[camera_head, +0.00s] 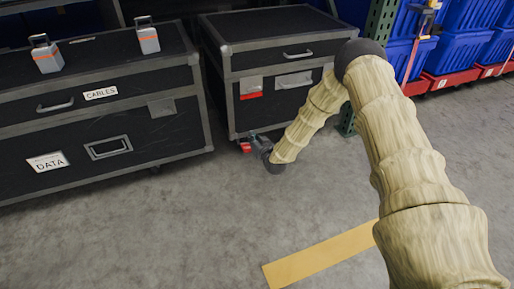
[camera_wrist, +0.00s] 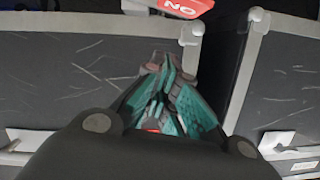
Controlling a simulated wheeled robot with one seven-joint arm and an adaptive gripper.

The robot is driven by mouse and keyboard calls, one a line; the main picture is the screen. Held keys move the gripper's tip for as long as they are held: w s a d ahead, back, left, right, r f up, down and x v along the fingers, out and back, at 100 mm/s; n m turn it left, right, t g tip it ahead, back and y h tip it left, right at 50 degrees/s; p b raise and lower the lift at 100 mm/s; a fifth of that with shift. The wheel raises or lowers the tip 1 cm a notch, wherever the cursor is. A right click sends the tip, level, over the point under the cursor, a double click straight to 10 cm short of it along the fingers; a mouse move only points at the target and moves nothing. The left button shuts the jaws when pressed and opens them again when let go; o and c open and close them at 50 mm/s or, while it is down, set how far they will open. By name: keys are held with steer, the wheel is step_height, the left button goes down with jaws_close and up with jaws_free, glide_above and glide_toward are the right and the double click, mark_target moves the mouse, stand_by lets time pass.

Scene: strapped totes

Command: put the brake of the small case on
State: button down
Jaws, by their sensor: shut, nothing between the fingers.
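The small case (camera_head: 270,62) is the black case with grey edges right of the large one. A red brake pedal (camera_head: 245,147) shows low at its front left corner. In the wrist view a red plate with white letters (camera_wrist: 187,8), apparently this pedal, is cut off by the top edge. My gripper (camera_head: 256,142) is low beside that corner, close to the pedal. Its teal fingers (camera_wrist: 166,88) are together with nothing held, below the red plate in the wrist view. Whether they touch the pedal cannot be told. The caster wheel is mostly hidden.
The large black case (camera_head: 100,115) with labels stands close on the left, with a narrow gap between. Two grey padlock-like blocks (camera_head: 147,38) stand on it. A green rack post (camera_head: 378,25) and blue totes (camera_head: 468,15) are at right. The front floor is clear.

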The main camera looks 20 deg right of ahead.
mark_target(247, 151)
steer(key=shift+b+x, duration=0.35)
steer(key=shift+x, duration=0.6)
steer(key=f, duration=0.1)
steer(key=f+b, duration=0.1)
steer(key=shift+s+a+f, duration=0.2)
steer(key=shift+s+f, duration=0.05)
steer(key=shift+f, duration=0.05)
steer(key=shift+a+f+b, duration=0.2)
steer(key=shift+f+b, duration=0.35)
steer(key=shift+f, duration=0.05)
steer(key=shift+a+p, duration=0.15)
steer(key=shift+p, duration=0.3)
steer(key=shift+a+n+p, duration=0.15)
steer(key=shift+n+p, duration=0.15)
steer(key=shift+p, duration=0.05)
steer(key=shift+a+f+n+h+p, duration=0.15)
steer(key=shift+f+n+h+p, duration=0.2)
steer(key=shift+p, duration=0.3)
steer(key=shift+a+f+n+h+p, duration=0.35)
steer(key=shift+f+n+p, duration=0.15)
steer(key=shift+n+p, duration=0.45)
steer(key=shift+a+f+n+h+p, duration=0.1)
steer(key=shift+f+n+h+p, duration=0.2)
steer(key=shift+f+n+p, duration=0.15)
